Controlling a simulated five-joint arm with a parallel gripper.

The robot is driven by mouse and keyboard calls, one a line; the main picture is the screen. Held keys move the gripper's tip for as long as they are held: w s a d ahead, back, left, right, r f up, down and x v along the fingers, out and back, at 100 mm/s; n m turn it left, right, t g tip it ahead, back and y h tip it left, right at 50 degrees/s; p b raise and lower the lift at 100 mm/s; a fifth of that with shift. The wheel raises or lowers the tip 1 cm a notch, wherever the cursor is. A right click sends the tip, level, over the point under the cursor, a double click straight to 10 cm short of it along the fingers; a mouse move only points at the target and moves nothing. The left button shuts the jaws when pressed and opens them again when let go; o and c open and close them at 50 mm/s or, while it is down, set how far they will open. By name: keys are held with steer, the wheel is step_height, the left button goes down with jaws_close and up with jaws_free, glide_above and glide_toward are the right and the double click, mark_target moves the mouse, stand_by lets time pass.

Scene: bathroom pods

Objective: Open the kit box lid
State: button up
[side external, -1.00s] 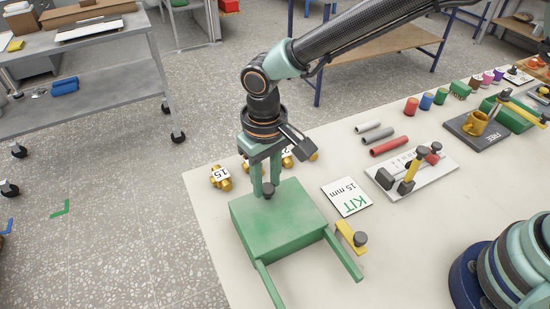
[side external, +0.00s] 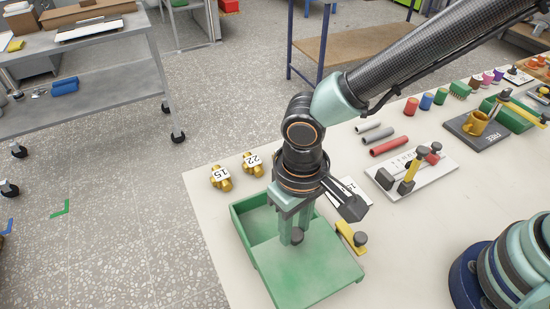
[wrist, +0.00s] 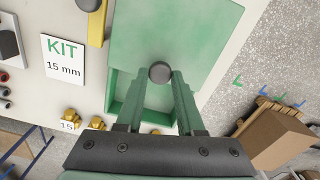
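The kit box (side external: 262,222) is a green open-topped tray at the front left of the bench. Its flat green lid (side external: 325,268) is slid toward the camera, and the far part of the box is uncovered, showing an empty-looking inside. A dark round knob (side external: 297,237) stands on the lid. My gripper (side external: 293,238) points down at the knob, its two green fingers closed on either side of it. The wrist view shows the knob (wrist: 160,72) between the fingertips, the lid (wrist: 175,35) beyond and the opening (wrist: 158,97) on the near side.
Two brass fittings (side external: 236,171) stand behind the box. A yellow-handled piece (side external: 350,236) with a dark knob lies close to its right. The KIT 15 mm card (wrist: 63,60) lies beside the box. Pipes (side external: 389,146) and a tool board (side external: 412,174) are farther right.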

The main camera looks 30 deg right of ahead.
steer(key=o, duration=0.4)
steer(key=shift+c, duration=0.2)
steer(key=shift+r, duration=0.1)
step_height(320, 180, up, 12)
stand_by(0.4)
steer(key=w+d+r+m+t, duration=0.1)
steer(key=w+d+r+t, duration=0.1)
steer(key=d, duration=1.2)
steer(key=w+d+r+m+t, duration=0.1)
steer(key=d+r+t, duration=0.2)
steer(key=d, duration=1.2)
steer(key=shift+w+m+t, duration=0.3)
steer(key=shift+w, duration=0.1)
